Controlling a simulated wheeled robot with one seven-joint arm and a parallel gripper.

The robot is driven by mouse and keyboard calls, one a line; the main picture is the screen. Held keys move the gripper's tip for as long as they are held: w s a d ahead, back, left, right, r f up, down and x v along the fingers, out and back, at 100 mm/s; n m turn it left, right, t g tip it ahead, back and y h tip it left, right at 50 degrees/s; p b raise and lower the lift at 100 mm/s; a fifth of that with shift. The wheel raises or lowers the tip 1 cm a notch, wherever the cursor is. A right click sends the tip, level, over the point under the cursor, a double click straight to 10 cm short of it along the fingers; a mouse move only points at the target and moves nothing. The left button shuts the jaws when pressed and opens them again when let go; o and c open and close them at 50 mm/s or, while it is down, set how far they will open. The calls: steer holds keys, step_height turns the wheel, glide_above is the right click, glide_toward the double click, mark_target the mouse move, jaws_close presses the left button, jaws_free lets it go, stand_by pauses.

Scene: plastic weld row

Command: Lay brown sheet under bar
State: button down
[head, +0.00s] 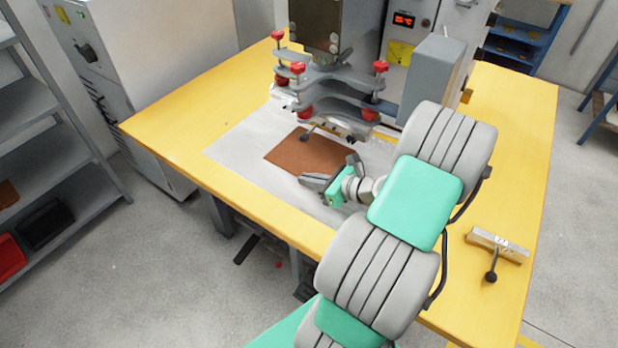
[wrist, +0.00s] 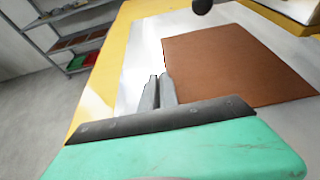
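The brown sheet (head: 310,152) lies flat on the pale work surface in front of the press. The dark bar (head: 345,132) of the press is just behind its back right side; I cannot tell whether any of the sheet is under it. My gripper (head: 312,180) is low at the sheet's front edge. In the wrist view, my gripper (wrist: 158,78) has its two fingers close together, beside the left edge of the brown sheet (wrist: 235,65). The fingers hide the sheet's near left corner. I see no sheet pinched between them.
A small lever with a dark ball (wrist: 202,6) hangs above the sheet's back side. Red knobs (head: 297,68) stand on the press plates. A clamp piece (head: 497,245) lies on the yellow table (head: 235,88) at right. The table's left part is clear.

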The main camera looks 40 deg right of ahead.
stand_by(0.3)
steer(key=c, duration=1.5)
jaws_free()
steer(key=shift+c, duration=0.2)
steer(key=shift+r+p, duration=1.65)
steer(key=shift+p, duration=0.65)
steer(key=a+p, duration=0.1)
steer(key=a, duration=0.1)
steer(key=s+a+p, duration=0.1)
steer(key=a+p, duration=0.1)
steer(key=s+a+r+p, duration=0.1)
steer(key=a, duration=0.2)
steer(key=shift+s+r+p, duration=0.1)
steer(key=shift+s+p, duration=0.15)
steer(key=shift+p, duration=0.1)
steer(key=shift+s+a, duration=0.1)
steer(key=shift+a, duration=0.2)
